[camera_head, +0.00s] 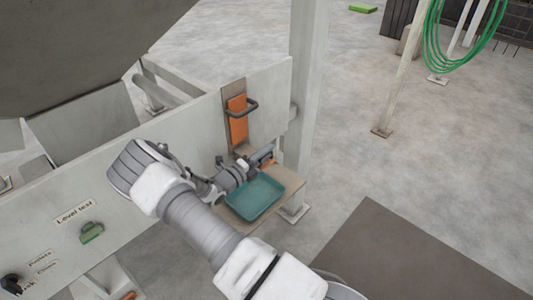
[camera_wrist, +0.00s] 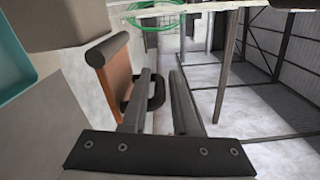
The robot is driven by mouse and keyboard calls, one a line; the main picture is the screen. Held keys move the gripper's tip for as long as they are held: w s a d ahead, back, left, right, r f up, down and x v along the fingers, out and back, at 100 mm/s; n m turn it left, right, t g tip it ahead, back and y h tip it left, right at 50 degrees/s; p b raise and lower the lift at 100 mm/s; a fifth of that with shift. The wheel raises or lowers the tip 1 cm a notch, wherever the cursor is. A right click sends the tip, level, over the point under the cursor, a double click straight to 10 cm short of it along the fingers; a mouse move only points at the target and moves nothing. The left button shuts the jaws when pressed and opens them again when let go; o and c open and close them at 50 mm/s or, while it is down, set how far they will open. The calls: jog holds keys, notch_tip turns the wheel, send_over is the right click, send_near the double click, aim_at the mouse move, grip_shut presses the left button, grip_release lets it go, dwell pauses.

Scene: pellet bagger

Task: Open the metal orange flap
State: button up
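The orange metal flap (camera_head: 238,126) stands upright on a brownish backing plate on the pale machine panel. Its dark loop handle (camera_head: 241,108) sticks out from its upper part. In the wrist view the flap (camera_wrist: 112,74) is left of the fingers, edge-on. The handle (camera_wrist: 156,90) shows partly behind the left finger, its outer bar in the gap between the fingers. My gripper (camera_head: 267,155) is just below and right of the flap, above the tray. In the wrist view my gripper (camera_wrist: 162,73) is open with nothing held. I see no contact with the handle.
A teal tray (camera_head: 255,196) sits on a small brown shelf under my gripper. A pale post (camera_head: 308,90) stands right of the panel. Open floor lies to the right, with a dark mat (camera_head: 410,258).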

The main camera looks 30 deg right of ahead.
jog(key=b+v, duration=0.1)
jog(key=v, duration=1.6)
jog(key=shift+a, duration=0.2)
jog(key=shift+s+r, duration=0.1)
jog(key=shift+r, duration=0.05)
jog(key=s+d+r+m+g+y, duration=0.2)
jog(key=s+r+m+g+y, duration=0.2)
jog(key=s+r+m, duration=0.45)
jog(key=s+d+r+m+g+y, duration=0.25)
jog(key=r+m+y, duration=0.3)
jog(key=m, duration=0.65)
jog(key=s+a+r+m+t+y, duration=0.3)
jog(key=s+r+m, duration=0.3)
jog(key=s+m, duration=0.1)
jog(key=s+a+r+m+t+y, duration=0.3)
jog(key=s+r+m, duration=0.4)
jog(key=m, duration=0.3)
jog(key=shift+s+a+r+y, duration=0.2)
jog(key=shift+s+a+y, duration=0.05)
jog(key=shift+y, duration=0.5)
